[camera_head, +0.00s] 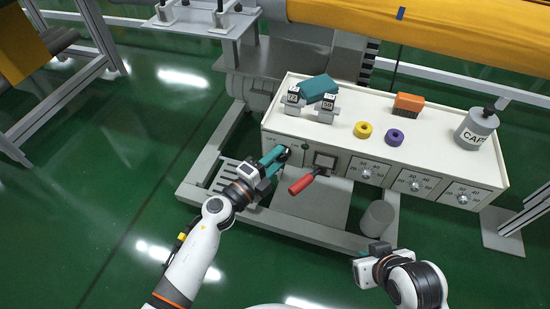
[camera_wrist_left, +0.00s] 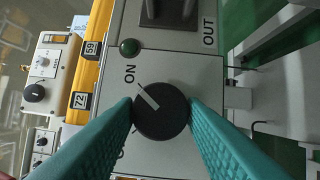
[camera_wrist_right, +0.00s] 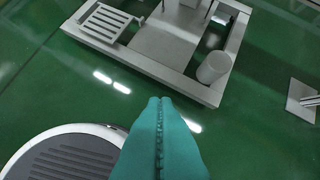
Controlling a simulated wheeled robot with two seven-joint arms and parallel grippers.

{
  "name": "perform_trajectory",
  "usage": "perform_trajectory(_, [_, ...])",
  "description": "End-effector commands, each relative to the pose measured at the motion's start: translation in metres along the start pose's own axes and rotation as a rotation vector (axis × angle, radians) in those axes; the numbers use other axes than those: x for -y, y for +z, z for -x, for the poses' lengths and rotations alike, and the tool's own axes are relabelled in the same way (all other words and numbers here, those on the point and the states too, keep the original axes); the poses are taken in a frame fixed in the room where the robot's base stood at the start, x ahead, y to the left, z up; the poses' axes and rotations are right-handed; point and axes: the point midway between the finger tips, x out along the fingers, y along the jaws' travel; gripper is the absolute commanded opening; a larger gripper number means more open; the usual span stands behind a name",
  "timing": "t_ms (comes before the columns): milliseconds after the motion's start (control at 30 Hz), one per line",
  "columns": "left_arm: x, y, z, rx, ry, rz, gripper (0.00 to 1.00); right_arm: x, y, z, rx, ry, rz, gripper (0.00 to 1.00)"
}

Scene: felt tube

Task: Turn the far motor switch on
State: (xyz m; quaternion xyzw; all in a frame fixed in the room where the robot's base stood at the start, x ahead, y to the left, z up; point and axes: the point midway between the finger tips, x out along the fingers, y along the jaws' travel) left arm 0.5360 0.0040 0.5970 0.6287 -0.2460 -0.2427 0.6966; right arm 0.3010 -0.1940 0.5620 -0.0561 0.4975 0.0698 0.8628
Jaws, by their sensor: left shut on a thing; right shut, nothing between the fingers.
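A round black knob (camera_wrist_left: 161,111) with a white pointer is on a grey panel (camera_wrist_left: 195,65) in the left wrist view. The pointer slants up and left toward the printed ON. Another label below is mostly hidden. A green lamp (camera_wrist_left: 129,47) sits near ON; I cannot tell if it is lit. My left gripper (camera_head: 279,157) is at the left end of the cabinet front, its teal fingers (camera_wrist_left: 162,118) shut on the knob's two sides. My right gripper (camera_head: 358,268) is shut and empty, low in front of the cabinet; its fingers meet in the right wrist view (camera_wrist_right: 160,105).
A red-handled lever (camera_head: 301,184) sticks out right of my left gripper. A grey cylinder (camera_head: 377,218) stands below.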

Motion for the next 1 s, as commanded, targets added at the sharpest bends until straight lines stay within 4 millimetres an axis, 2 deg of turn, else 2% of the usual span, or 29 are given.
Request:
perform_trajectory(100, [-0.004,0.000,0.000,0.001,-0.023,-0.047,0.14,0.003,-0.016,0.014,-0.104,-0.005,-0.004,0.00])
perform_trajectory(233, [-0.003,0.000,0.000,0.000,-0.040,-0.089,0.14,0.004,-0.030,0.022,-0.188,-0.009,-0.007,0.00])
perform_trajectory(567, [0.000,0.000,0.001,0.000,-0.045,-0.105,0.14,0.005,-0.035,0.023,-0.216,-0.010,-0.008,0.00])
perform_trajectory(600, [0.000,0.000,0.001,0.000,-0.046,-0.105,0.39,0.005,-0.035,0.023,-0.215,-0.010,-0.008,0.00])
perform_trajectory(733, [0.000,0.000,0.001,0.000,-0.045,-0.104,0.59,0.005,-0.035,0.023,-0.215,-0.010,-0.008,0.00])
perform_trajectory(1000, [-0.001,0.000,0.001,0.000,-0.045,-0.103,0.59,0.005,-0.035,0.023,-0.215,-0.010,-0.007,0.00])
